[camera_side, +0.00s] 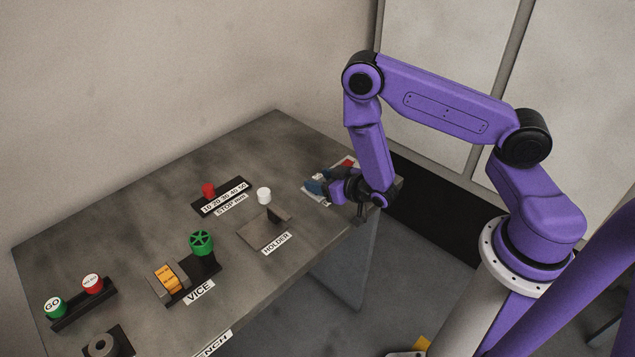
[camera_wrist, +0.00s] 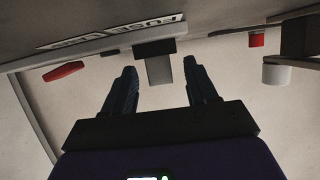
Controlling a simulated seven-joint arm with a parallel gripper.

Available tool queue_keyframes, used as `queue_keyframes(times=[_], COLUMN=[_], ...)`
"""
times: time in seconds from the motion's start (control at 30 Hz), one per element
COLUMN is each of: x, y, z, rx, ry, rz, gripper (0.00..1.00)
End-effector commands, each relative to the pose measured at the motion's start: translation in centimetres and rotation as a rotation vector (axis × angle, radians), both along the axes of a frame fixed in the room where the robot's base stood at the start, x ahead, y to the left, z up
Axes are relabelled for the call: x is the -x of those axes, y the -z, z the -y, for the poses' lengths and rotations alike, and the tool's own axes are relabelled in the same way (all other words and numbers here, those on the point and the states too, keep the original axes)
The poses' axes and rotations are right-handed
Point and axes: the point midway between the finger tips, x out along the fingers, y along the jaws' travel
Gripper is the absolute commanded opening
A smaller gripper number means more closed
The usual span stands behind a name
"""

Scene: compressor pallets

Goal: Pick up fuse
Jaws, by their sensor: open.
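My gripper (camera_side: 317,182) is at the right end of the bench, over a small white panel (camera_side: 312,196), with its dark blue fingers spread. In the wrist view my gripper (camera_wrist: 160,66) is open, one finger on each side of a grey block with a dark top (camera_wrist: 159,68). The block lies between the fingertips, and I see no clear contact. It is beside a label strip (camera_wrist: 110,34) that seems to read FUSE, so it may be the fuse, but I cannot be sure. In the side view my gripper hides it.
A red piece (camera_wrist: 63,71) is left of the fingers. A white cylinder (camera_side: 264,195) stands by the holder (camera_side: 262,233). A red knob (camera_side: 208,189), a vice (camera_side: 187,282) and GO and red buttons (camera_side: 92,284) are further left. Bare bench lies between them.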

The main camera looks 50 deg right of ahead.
Motion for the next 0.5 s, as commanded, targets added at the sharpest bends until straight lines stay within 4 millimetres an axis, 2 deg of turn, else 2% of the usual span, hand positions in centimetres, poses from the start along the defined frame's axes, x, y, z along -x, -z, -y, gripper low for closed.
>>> queue_keyframes(times=[0.23,0.27,0.4,0.43,0.5], x=[-0.17,-0.16,-0.16,-0.15,-0.15], y=[0.05,0.05,0.04,0.04,0.03], z=[0.00,0.00,0.00,0.00,-0.01], rx=[0.001,0.001,0.000,0.000,0.000], ry=[0.000,0.000,0.000,0.000,0.000], rz=[0.000,0.000,0.000,0.000,0.001], gripper=[0.57,0.51,0.05,0.00,0.00])
